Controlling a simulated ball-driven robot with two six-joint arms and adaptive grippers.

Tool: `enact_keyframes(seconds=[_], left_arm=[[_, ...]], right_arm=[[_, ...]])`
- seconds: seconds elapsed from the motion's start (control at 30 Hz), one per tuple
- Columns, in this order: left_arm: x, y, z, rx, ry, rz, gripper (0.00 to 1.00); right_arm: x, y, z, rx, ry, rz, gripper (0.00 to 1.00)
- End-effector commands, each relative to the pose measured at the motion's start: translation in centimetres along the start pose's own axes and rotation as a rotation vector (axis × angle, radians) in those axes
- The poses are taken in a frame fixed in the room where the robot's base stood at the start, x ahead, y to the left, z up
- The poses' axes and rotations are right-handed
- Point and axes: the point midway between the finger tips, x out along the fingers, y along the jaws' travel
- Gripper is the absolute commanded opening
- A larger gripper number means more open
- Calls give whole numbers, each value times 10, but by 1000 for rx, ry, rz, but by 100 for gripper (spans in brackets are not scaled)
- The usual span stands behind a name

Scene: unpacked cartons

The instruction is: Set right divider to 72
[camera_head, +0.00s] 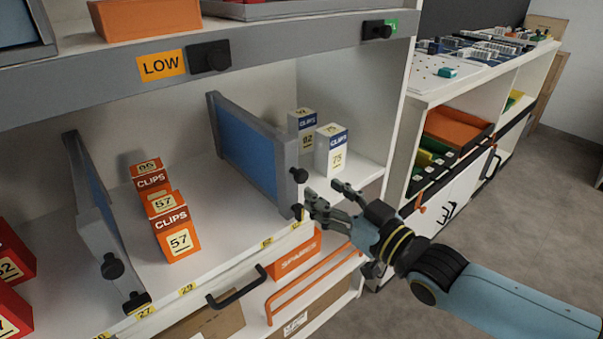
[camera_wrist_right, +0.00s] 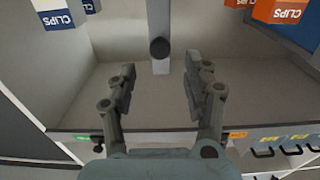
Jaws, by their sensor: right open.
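The right divider (camera_head: 248,152) is a blue panel in a grey frame, standing upright on the white shelf. Its front post carries a black knob (camera_head: 299,175) and a lower black piece near the shelf edge. My right gripper (camera_head: 322,197) is open and empty, just right of and in front of the post's lower part. In the right wrist view the post (camera_wrist_right: 161,66) and its knob (camera_wrist_right: 159,48) appear beyond and between the open fingers (camera_wrist_right: 160,88), apart from them. The shelf-edge labels by the post (camera_head: 266,242) are too small to read surely. My left gripper is out of view.
White-and-blue CLIPS boxes (camera_head: 331,152) stand right of the divider. Orange CLIPS boxes (camera_head: 174,232) stand left of it, before the left divider (camera_head: 92,205). A grey LOW rail (camera_head: 110,75) runs above. A black handle (camera_head: 238,290) and orange bar (camera_head: 310,284) sit below.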

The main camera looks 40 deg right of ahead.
Motion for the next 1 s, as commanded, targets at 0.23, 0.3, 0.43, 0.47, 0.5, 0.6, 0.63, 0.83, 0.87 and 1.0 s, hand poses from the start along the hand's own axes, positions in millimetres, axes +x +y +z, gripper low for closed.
enact_keyframes(seconds=[0.23, 0.3, 0.43, 0.47, 0.5, 0.6, 0.63, 0.83, 0.87, 1.0], left_arm=[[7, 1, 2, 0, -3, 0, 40], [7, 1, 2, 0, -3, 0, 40], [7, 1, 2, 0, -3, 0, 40], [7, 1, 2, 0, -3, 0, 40], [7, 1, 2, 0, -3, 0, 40], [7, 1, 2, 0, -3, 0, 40], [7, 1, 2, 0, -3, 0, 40], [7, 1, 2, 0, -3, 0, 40], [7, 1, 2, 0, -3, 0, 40], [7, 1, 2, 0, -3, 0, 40]], right_arm=[[50, 0, 1, 1, 1, 2, 50], [60, 0, 1, 1, 0, 1, 50], [72, 0, 1, 0, 0, 1, 50], [74, 0, 0, 1, 0, 1, 50], [75, 0, 1, 2, 0, 1, 50], [76, 0, 1, 1, -1, 1, 50], [76, 0, 1, 1, -1, 1, 50], [76, 0, 1, 1, -1, 1, 43], [76, 0, 1, 1, -1, 1, 39], [76, 0, 1, 1, -1, 1, 20]])
